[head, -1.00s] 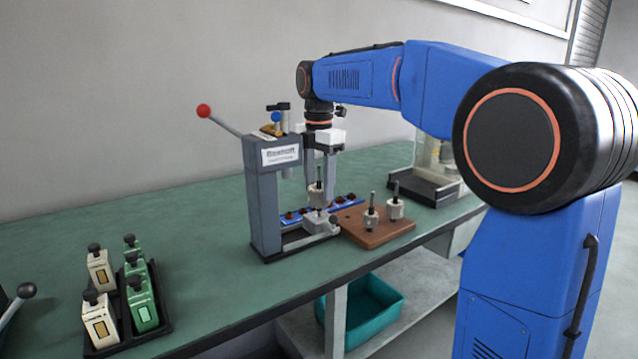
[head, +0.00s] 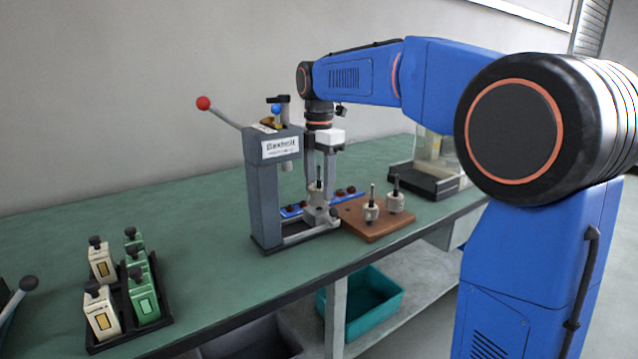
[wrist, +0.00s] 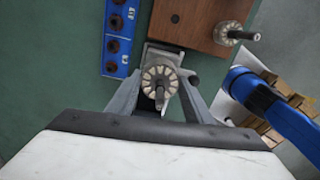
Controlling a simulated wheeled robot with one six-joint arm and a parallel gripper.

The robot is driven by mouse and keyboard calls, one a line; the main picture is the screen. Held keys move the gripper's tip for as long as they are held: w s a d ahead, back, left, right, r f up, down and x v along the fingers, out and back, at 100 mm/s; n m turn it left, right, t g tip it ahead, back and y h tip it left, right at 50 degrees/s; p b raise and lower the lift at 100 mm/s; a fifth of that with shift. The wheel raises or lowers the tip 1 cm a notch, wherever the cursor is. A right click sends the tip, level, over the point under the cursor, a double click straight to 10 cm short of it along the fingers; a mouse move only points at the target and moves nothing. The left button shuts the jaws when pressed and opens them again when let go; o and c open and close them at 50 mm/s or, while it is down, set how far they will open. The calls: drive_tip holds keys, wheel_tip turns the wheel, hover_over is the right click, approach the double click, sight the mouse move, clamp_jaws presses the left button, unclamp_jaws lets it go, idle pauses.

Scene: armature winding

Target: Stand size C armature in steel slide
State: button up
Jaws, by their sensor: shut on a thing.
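An armature (head: 316,197), pale with a dark shaft pointing up, is between the fingers of my gripper (head: 320,184). The wrist view shows the armature (wrist: 160,82) from above, with a finger on each side of it. My gripper is shut on it. The armature is upright, low over the steel slide (head: 310,234) at the front of the grey press (head: 263,200). The slide's end block (wrist: 163,56) shows behind the armature in the wrist view. The armature's lower end is hidden, so I cannot tell whether it is seated. Its size mark is not readable.
A wooden board (head: 372,226) with two more armatures stands right of the press. A blue strip (wrist: 118,36) with dark round pieces lies behind the slide. A red-knobbed lever (head: 203,103) sticks out left. A black tray (head: 432,181) stands at the back right.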

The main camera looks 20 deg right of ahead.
sight(319, 165)
drive_tip(key=o, duration=1.5)
drive_tip(key=shift+c, duration=0.2)
drive_tip(key=shift+r, duration=0.15)
drive_tip(key=shift+r, duration=2.15)
